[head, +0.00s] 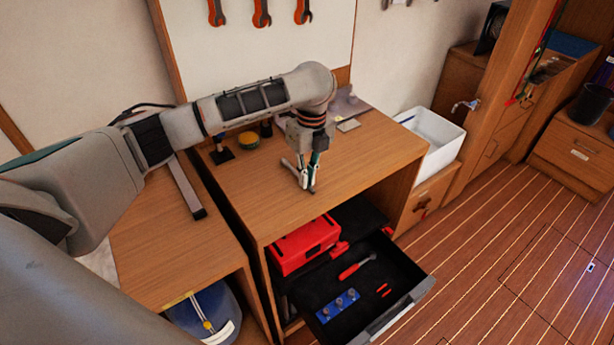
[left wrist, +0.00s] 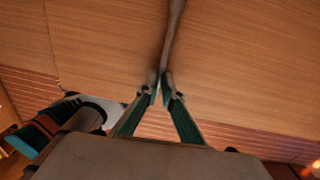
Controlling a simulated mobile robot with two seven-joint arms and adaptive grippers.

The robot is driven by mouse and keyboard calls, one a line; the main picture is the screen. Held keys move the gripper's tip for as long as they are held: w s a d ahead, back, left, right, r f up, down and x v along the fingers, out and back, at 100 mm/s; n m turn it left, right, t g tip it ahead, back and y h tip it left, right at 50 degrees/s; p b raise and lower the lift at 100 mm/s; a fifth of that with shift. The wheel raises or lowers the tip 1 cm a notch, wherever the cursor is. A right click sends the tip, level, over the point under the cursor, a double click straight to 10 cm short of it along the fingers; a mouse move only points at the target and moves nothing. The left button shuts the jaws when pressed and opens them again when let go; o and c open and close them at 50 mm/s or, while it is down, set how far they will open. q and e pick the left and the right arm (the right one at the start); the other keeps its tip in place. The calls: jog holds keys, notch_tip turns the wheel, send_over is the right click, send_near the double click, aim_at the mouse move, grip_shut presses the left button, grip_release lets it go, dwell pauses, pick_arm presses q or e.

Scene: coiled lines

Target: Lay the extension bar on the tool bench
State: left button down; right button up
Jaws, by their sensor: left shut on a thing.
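My left gripper (head: 307,187) points down low over the front part of this top. In the left wrist view its two fingertips (left wrist: 160,88) are closed on the extension bar (left wrist: 174,30), a thin grey metal rod running away from the fingers over the wood. In the head view the bar is mostly hidden by the fingers. I cannot tell whether it touches the top. My right gripper is not in view.
A white bin (head: 432,135) is to the right. The top's right part is clear.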

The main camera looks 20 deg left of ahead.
pick_arm(q)
jog(key=c, duration=2.2)
grip_release()
